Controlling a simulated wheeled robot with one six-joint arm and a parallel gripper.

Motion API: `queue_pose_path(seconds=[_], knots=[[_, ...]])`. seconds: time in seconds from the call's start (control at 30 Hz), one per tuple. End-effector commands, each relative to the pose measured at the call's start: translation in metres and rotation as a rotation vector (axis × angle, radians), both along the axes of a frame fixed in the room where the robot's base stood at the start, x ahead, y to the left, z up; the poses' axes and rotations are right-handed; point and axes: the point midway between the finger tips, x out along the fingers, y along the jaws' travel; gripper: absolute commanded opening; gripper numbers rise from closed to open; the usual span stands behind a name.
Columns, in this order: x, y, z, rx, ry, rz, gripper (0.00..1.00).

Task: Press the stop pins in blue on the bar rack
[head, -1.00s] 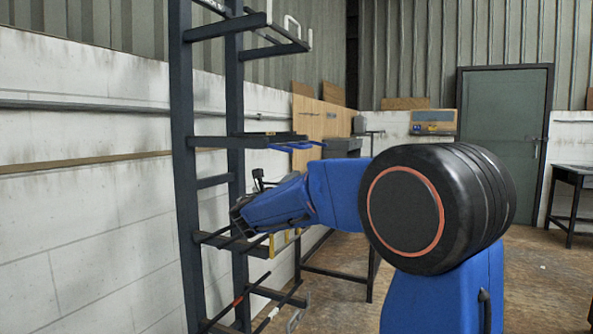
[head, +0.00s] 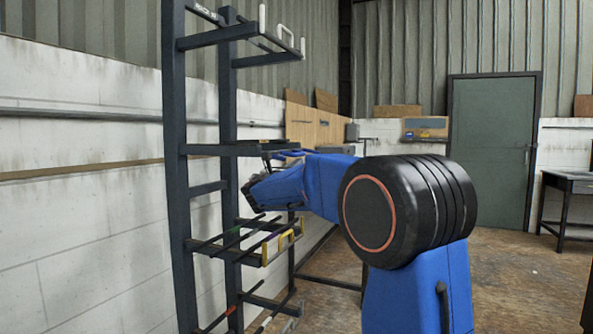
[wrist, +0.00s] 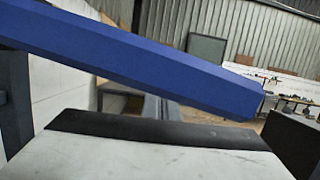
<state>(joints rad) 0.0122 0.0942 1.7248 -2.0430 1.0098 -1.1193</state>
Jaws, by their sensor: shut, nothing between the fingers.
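The dark bar rack (head: 175,180) stands upright at left in the head view, with arms on several levels. The blue stop piece (head: 291,154) is at the front end of the middle level, partly hidden by my arm. My gripper (head: 250,186) is shut and empty, just below that level and left of the blue piece. In the wrist view a large blue bar (wrist: 130,62) slants across close to the camera, seemingly the blue stop. A pale block with a black edge fills the bottom there, probably part of my gripper. I cannot tell whether anything touches.
A yellow stop piece (head: 280,243) sits on the level below, with several rods lying across it. White stop hooks (head: 282,36) are at the top level. A block wall (head: 80,200) runs behind the rack. A door (head: 490,150) and dark table (head: 570,190) stand at right. Floor there is open.

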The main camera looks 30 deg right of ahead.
Motion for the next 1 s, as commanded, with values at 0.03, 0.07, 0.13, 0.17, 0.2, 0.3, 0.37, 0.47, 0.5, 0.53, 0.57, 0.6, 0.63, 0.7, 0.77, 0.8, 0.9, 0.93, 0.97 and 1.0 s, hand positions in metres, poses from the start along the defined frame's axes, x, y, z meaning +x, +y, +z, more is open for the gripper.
queue_pose_path(seconds=[0.03, 0.07, 0.13, 0.17, 0.2, 0.3, 0.37, 0.47, 0.5, 0.53, 0.57, 0.6, 0.63, 0.7, 0.77, 0.8, 0.9, 0.93, 0.97, 1.0], knots=[[0.0, 0.0001, 0.0003, 0.0, 0.0, 0.0, 0.0], [-0.0001, 0.0001, 0.0004, 0.0, 0.0, 0.0, 0.0], [-0.0001, 0.0001, 0.0003, 0.0, 0.0, 0.0, 0.0], [-0.0001, 0.0001, 0.0003, 0.0, 0.0, 0.0, 0.0], [-0.0002, 0.0001, 0.0003, 0.0, 0.0, 0.0, 0.0], [-0.0003, 0.0, 0.0004, -0.001, 0.001, 0.0, 0.0], [-0.0005, 0.0, 0.0006, -0.003, 0.003, 0.0, 0.0], [-0.0011, -0.0005, 0.0017, -0.013, 0.016, 0.0, 0.0], [-0.0015, -0.0008, 0.0024, -0.02, 0.025, 0.0, 0.0], [-0.0017, -0.001, 0.0029, -0.024, 0.03, 0.001, 0.0], [-0.002, -0.0011, 0.0033, -0.028, 0.036, 0.0, 0.0], [-0.0021, -0.0012, 0.0036, -0.032, 0.041, 0.0, 0.0], [-0.0022, -0.0013, 0.0039, -0.034, 0.044, 0.0, 0.0], [-0.0026, -0.0015, 0.0046, -0.04, 0.05, 0.0, 0.0], [-0.0029, -0.0018, 0.0052, -0.045, 0.056, 0.0, 0.0], [-0.0032, -0.0019, 0.0057, -0.049, 0.061, -0.001, 0.0], [-0.0036, -0.0023, 0.007, -0.06, 0.075, 0.0, 0.0], [-0.0038, -0.0025, 0.0075, -0.063, 0.08, -0.001, 0.0], [-0.0042, -0.0027, 0.008, -0.069, 0.086, -0.001, 0.0], [-0.0045, -0.003, 0.009, -0.076, 0.096, -0.001, 0.0]])
